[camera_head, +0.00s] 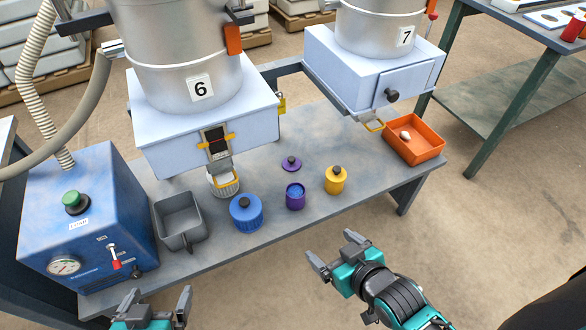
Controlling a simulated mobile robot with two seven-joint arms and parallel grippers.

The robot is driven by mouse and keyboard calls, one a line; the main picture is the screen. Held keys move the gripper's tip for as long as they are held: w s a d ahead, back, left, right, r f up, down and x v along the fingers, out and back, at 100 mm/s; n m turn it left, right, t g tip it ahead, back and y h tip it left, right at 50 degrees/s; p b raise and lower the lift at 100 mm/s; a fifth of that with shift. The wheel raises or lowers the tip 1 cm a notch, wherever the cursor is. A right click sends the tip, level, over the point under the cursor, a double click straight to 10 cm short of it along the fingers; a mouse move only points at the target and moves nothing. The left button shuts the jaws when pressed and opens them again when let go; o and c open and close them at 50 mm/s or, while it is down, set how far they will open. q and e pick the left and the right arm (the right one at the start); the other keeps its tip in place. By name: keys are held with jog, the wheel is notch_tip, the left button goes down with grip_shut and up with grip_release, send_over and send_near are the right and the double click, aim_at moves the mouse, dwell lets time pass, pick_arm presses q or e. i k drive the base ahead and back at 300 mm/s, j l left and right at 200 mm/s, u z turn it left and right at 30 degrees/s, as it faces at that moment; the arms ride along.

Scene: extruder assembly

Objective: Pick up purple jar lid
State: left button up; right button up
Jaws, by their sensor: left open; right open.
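The purple jar lid (291,163) lies on the grey bench, a flat disc with a dark knob on top. The open purple jar (295,197) stands just in front of it, with blue contents showing. My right gripper (331,257) is open and empty, in front of the bench edge and below the jars in the picture. My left gripper (155,302) is open at the bottom left, also in front of the bench. Neither gripper touches the lid or the jar.
A blue jar (246,213) and a yellow jar (336,180) flank the purple jar. A grey bin (180,220), an orange tray (414,140) and a blue control box (85,220) stand on the bench (255,245). Hoppers 6 (200,120) and 7 (375,70) overhang its back.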

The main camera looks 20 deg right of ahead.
aim_at(291, 164)
jog(key=i+l, duration=0.15)
jog(key=l, duration=0.25)
jog(key=i+l, duration=0.15)
jog(key=l, duration=0.2)
jog(key=i+l+u, duration=0.1)
jog(key=l, duration=0.3)
jog(key=i+l, duration=0.2)
jog(key=l, duration=0.2)
jog(key=u, duration=1.5)
